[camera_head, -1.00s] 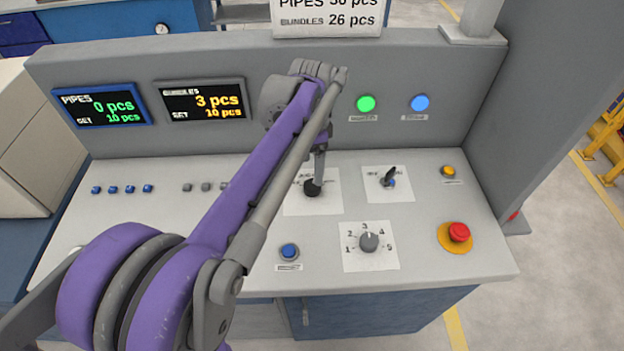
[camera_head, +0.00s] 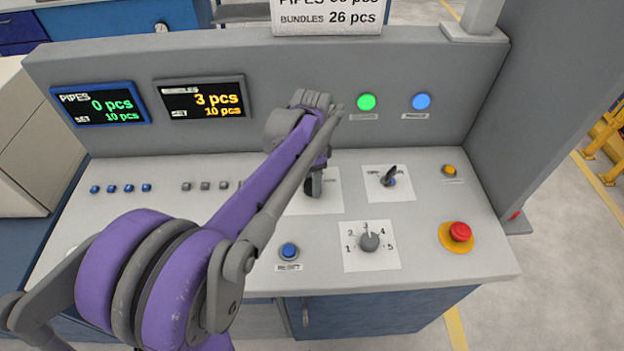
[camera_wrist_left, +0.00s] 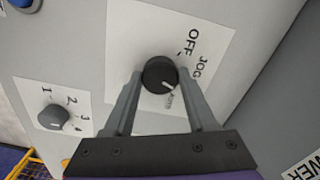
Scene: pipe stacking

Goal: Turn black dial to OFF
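The black dial (camera_wrist_left: 160,75) sits on a white label plate (camera_wrist_left: 196,18) marked OFF, JOG and AUTO in the left wrist view. Its white pointer line aims at the AUTO mark. My left gripper (camera_wrist_left: 159,73) is open, with one finger on each side of the dial. Small gaps seem to remain, but I cannot tell whether either finger touches it. In the head view my left gripper (camera_head: 314,187) reaches down over the dial and mostly hides it. My right gripper is not in view.
A grey numbered dial (camera_head: 369,242) and a blue reset button (camera_head: 289,251) lie nearer on the panel. A black switch (camera_head: 390,177), a yellow button (camera_head: 450,170) and a red emergency button (camera_head: 460,232) are to the right. The upright panel (camera_head: 400,68) stands behind.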

